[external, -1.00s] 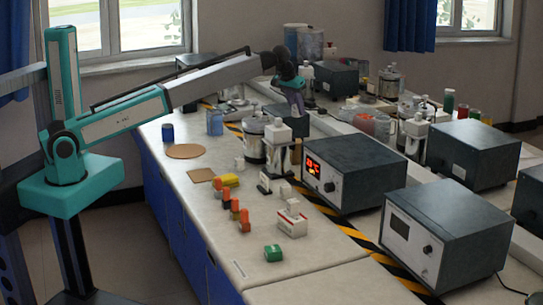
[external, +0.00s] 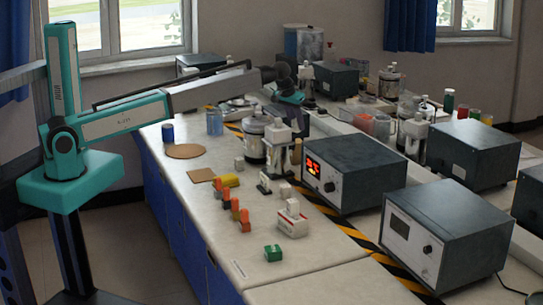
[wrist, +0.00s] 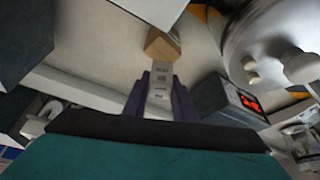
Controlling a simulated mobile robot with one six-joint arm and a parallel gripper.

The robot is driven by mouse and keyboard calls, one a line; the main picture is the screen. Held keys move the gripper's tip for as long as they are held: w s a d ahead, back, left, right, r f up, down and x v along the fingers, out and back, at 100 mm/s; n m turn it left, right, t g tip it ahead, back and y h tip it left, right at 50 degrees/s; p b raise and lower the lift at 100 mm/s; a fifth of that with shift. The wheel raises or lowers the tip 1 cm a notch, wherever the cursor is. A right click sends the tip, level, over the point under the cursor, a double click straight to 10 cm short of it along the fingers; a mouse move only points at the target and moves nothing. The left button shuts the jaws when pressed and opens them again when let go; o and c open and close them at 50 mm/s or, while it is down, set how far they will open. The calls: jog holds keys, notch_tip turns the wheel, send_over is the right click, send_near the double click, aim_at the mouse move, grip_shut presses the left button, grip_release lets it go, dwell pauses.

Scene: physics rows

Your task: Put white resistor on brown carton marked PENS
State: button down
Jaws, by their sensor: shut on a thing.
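In the wrist view my gripper (wrist: 160,92) has its purple fingers shut on the white resistor (wrist: 158,87), a small white block with dark printed marks. A brown carton (wrist: 163,44) lies beyond the fingertips, just above the resistor in the picture. The resistor looks apart from it, and I cannot read any marking on the carton. In the external view my gripper (external: 290,97) is over the far part of the bench, behind the metal pot. The resistor and carton cannot be made out there.
A metal pot (external: 254,143) and a white-topped bottle (external: 279,152) stand in front of my gripper. A grey instrument with a red display (external: 353,170) is to the right. Several small items line the bench front. The near bench surface (external: 205,211) is partly clear.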

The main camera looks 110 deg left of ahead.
aim_at(296, 131)
jog(key=shift+f, duration=0.1)
jog(key=shift+f+p, duration=0.5)
jog(key=shift+f, duration=1.3)
jog(key=shift+f, duration=0.1)
jog(key=c, duration=1.5)
grip_release()
jog(key=shift+o, duration=0.2)
jog(key=b+v, duration=0.2)
jog(key=v, duration=1)
jog(key=shift+b, duration=0.3)
jog(key=shift+d, duration=0.15)
